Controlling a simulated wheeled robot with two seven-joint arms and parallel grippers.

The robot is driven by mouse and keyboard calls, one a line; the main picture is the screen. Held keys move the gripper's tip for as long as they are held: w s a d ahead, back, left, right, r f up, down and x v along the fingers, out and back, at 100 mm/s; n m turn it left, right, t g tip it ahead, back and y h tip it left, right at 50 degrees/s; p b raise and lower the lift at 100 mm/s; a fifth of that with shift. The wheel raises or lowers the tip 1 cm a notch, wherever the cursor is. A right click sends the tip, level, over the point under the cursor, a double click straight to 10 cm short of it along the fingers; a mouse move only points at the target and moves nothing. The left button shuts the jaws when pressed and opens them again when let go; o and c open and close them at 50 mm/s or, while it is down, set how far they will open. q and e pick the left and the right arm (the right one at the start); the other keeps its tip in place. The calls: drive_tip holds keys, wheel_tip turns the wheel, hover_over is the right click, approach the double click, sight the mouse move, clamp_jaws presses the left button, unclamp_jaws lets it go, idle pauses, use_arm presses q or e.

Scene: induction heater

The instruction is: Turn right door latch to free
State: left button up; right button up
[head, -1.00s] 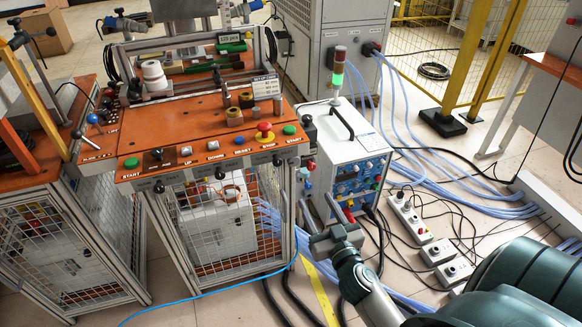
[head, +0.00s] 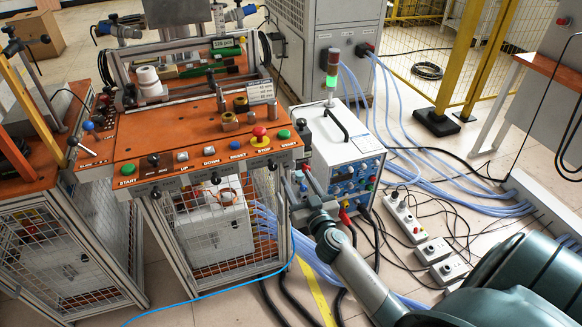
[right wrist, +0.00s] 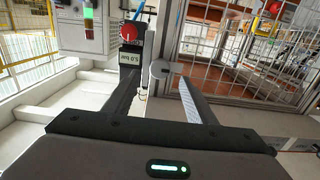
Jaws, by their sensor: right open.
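A black latch knob (head: 272,163) sits below the right end of the orange control panel, at the top of the mesh door (head: 213,225); I take it for the right door latch. I cannot tell which way it is turned. My right gripper (head: 296,178) is open and empty, just right of the knob and beside the cabinet's right front post. In the right wrist view the open fingers (right wrist: 160,88) show with a grey rounded piece (right wrist: 160,69) between them, by the cabinet frame; whether it is the latch is unclear. My left gripper is out of view.
The white power unit (head: 345,160) with a signal lamp stands close to the right of my right gripper. Cables (head: 455,185) and power strips (head: 408,216) lie on the floor at right. Buttons (head: 259,137) line the panel edge above.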

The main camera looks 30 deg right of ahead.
sight(289, 166)
drive_tip(key=shift+x, duration=3.15)
drive_tip(key=c, duration=1)
